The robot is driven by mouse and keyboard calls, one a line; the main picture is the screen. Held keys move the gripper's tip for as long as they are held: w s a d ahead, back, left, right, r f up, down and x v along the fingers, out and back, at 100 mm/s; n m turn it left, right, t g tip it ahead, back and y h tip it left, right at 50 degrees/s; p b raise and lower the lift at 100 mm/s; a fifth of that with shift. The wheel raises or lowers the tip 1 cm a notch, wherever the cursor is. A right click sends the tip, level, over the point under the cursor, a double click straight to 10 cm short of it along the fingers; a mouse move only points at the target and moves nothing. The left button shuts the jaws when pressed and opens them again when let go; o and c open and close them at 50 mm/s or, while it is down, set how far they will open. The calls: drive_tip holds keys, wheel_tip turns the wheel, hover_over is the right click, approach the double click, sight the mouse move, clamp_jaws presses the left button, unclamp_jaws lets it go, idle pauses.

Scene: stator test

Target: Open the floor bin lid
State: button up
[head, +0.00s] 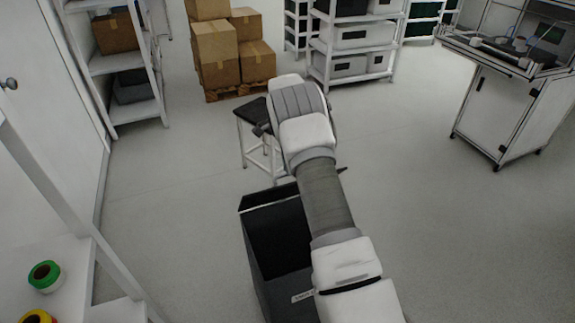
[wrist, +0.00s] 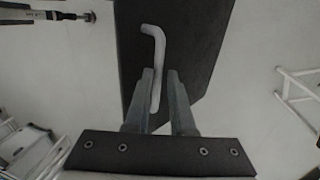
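The dark floor bin (head: 283,287) stands on the floor below my arm in the head view, with a small pale label on its near face. My arm covers its right side. Its top looks black; the head view does not make the lid's angle clear. In the wrist view a flat dark panel (wrist: 195,40), seemingly the lid, carries a bent pale grey handle (wrist: 153,45). My gripper (wrist: 161,75) has its two fingers on either side of the handle's straight part, close to it. Contact on both sides is unclear. In the head view my gripper is hidden behind the arm.
A black-topped stool (head: 252,109) with white legs stands just beyond the bin. Shelves (head: 100,64) and a white door stand at left, cardboard boxes (head: 217,55) at the back. A white wheeled workstation (head: 505,108) stands at right. The floor right of the bin is clear.

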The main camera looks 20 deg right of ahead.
drive_tip(key=o, duration=0.4)
drive_tip(key=shift+c, duration=0.2)
idle(0.4)
